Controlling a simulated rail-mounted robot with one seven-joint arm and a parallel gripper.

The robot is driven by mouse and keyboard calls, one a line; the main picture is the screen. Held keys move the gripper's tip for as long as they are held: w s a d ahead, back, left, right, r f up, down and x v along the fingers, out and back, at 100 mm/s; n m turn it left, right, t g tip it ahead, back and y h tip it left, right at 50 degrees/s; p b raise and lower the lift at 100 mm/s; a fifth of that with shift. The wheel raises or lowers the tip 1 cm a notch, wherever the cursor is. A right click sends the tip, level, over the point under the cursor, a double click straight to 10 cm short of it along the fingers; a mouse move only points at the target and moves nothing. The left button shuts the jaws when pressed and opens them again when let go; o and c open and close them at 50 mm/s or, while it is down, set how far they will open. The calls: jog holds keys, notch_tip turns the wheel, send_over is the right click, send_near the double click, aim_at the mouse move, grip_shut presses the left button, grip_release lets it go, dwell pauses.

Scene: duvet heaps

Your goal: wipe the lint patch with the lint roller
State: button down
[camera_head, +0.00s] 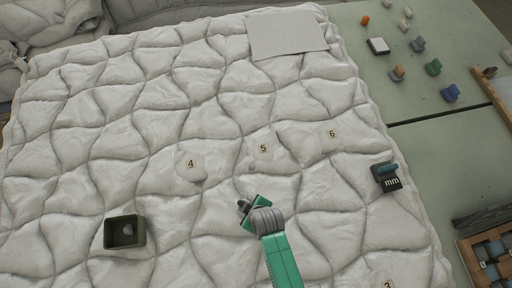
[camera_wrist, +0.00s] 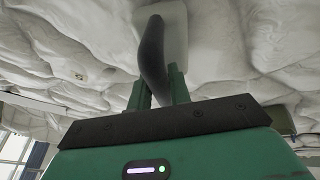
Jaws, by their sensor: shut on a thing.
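My gripper (camera_head: 246,206) is low over the white quilted duvet (camera_head: 150,130), right of centre and below the number 5 tag. In the wrist view my gripper (camera_wrist: 157,92) is shut on the dark curved handle of the lint roller (camera_wrist: 152,55). The pale roller head (camera_wrist: 172,18) is beyond the fingers, close to the duvet; I cannot tell if it touches. In the head view the roller is mostly hidden by my gripper. Faint pale patches lie around tag 4 (camera_head: 191,163) and tag 5 (camera_head: 264,149); I cannot tell which is the lint patch.
A dark green open box (camera_head: 124,232) with a small pale thing inside sits at lower left. A black block marked "mm" (camera_head: 386,178) lies at the duvet's right edge. A white sheet (camera_head: 287,34) lies at the back. Small coloured items stand on the green table (camera_head: 400,95).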

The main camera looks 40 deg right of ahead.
notch_tip(320, 180, up, 3)
jog(key=shift+r+p, duration=0.1)
jog(key=shift+p, duration=0.25)
notch_tip(320, 180, up, 5)
jog(key=p, duration=0.5)
jog(key=shift+d, duration=0.1)
dwell(0.5)
jog(key=w+a+r+m, duration=0.1)
jog(key=w+a+r, duration=0.2)
jog(key=r, duration=0.3)
jog(key=w+a+r+m+h, duration=0.1)
jog(key=w+a+r+m, duration=0.1)
jog(key=r, duration=0.4)
jog(key=w+a+r+m+h, duration=0.1)
jog(key=w+a+r+m, duration=0.1)
jog(key=w+a+r, duration=0.2)
notch_tip(320, 180, up, 2)
jog(key=a, duration=0.2)
jog(key=shift+a+r+g, duration=0.15)
jog(key=shift+a+g, duration=0.15)
jog(key=shift+a, duration=0.05)
